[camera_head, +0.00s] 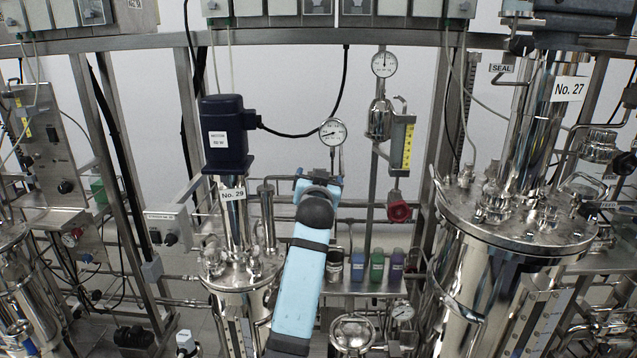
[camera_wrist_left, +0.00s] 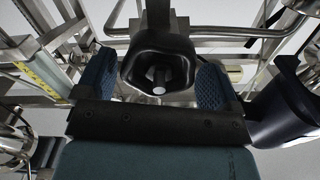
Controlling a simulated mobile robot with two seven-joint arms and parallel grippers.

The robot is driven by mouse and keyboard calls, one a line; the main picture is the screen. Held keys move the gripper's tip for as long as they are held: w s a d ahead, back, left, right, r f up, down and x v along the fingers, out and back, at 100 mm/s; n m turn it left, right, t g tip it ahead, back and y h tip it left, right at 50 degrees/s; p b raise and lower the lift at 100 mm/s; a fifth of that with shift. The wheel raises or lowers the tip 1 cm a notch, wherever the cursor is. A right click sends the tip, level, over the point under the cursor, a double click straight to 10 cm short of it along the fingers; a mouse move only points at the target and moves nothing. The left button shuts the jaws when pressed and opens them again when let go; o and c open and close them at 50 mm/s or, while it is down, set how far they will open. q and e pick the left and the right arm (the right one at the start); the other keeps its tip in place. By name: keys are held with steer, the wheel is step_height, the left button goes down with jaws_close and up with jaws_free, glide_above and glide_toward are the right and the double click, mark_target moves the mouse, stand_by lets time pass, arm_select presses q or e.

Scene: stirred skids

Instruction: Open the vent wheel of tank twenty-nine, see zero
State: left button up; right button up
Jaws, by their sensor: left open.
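Tank No. 29 (camera_head: 234,194) stands left of centre, with a dark blue motor (camera_head: 222,135) on top. A round white dial gauge (camera_head: 333,132) stands just above my left gripper (camera_head: 319,182); its reading is too small to be sure of. In the left wrist view a black lobed wheel (camera_wrist_left: 158,50) with a pale spindle end lies between the two blue finger pads of my left gripper (camera_wrist_left: 157,80). The jaws are open, with gaps showing on both sides of the wheel. My gripper and arm hide this wheel in the head view. My right gripper is not in view.
A red wheel (camera_head: 399,211) hangs on the piping to the right, below a yellow scale (camera_head: 408,146). Several bottles (camera_head: 377,266) stand on a shelf right of my arm. Tank No. 27 (camera_head: 500,215) fills the right side. Steel frame posts and pipes crowd the area.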

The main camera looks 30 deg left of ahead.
arm_select(q)
step_height(320, 180, up, 18)
steer(key=p, duration=1.4)
steer(key=shift+r, duration=0.2)
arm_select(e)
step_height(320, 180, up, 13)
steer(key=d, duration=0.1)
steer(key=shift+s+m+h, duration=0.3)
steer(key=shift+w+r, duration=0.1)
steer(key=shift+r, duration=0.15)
